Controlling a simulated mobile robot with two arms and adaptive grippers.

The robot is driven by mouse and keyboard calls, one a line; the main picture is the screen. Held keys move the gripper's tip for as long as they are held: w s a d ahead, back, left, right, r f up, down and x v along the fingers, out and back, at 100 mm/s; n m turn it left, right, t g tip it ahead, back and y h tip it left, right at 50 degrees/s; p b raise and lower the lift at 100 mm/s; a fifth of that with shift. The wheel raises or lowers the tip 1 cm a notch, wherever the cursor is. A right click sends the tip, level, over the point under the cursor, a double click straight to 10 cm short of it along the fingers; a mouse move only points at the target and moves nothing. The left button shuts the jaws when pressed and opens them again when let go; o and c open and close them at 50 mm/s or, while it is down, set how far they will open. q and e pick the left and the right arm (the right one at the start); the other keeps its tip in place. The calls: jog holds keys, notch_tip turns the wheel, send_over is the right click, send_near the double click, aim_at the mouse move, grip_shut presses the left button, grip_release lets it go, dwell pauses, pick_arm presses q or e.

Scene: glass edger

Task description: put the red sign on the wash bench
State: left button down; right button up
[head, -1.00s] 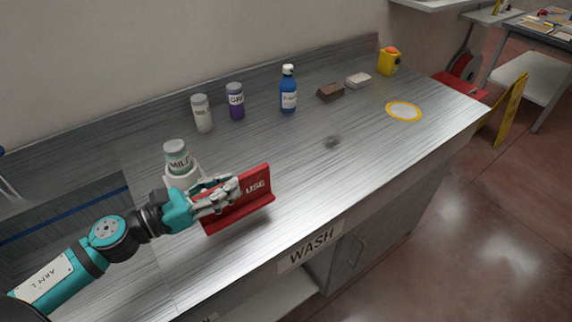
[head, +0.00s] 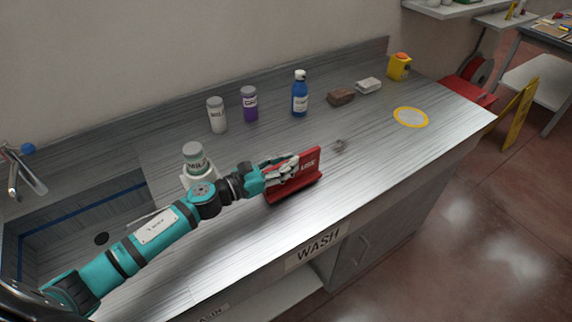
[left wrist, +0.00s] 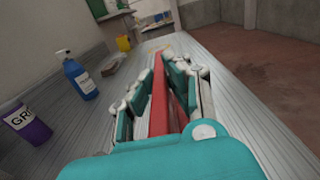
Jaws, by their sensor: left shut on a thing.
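The red sign (head: 309,168) is an upright panel with white lettering and a red foot. It is over the front part of the wash bench (head: 370,160), a grey metal top with a WASH label on its front. My left gripper (head: 288,170) is shut on the sign's panel. In the left wrist view the red sign (left wrist: 159,100) stands edge-on between the fingers (left wrist: 158,95). I cannot tell whether its foot touches the bench top. My right gripper is not in view.
A white jar (head: 194,158) stands close behind my left arm. White (head: 217,117), purple (head: 249,105) and blue (head: 300,95) bottles stand farther back. A brown block (head: 340,97) and yellow ring (head: 411,117) lie right. A sink (head: 85,225) is left. The bench's front right is clear.

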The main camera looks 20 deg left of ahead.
pick_arm(q)
jog(key=shift+f, duration=0.95)
jog(key=c, duration=1.3)
grip_release()
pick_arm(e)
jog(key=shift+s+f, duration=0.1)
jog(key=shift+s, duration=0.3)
pick_arm(q)
jog(key=shift+s+a+r, duration=0.1)
jog(key=shift+s+r, duration=0.05)
jog(key=b+v, duration=0.3)
jog(key=v, duration=0.7)
jog(key=shift+s+a+b, duration=0.25)
jog(key=shift+s+b, duration=0.05)
jog(key=shift+s+a, duration=0.3)
jog(key=shift+s, duration=0.1)
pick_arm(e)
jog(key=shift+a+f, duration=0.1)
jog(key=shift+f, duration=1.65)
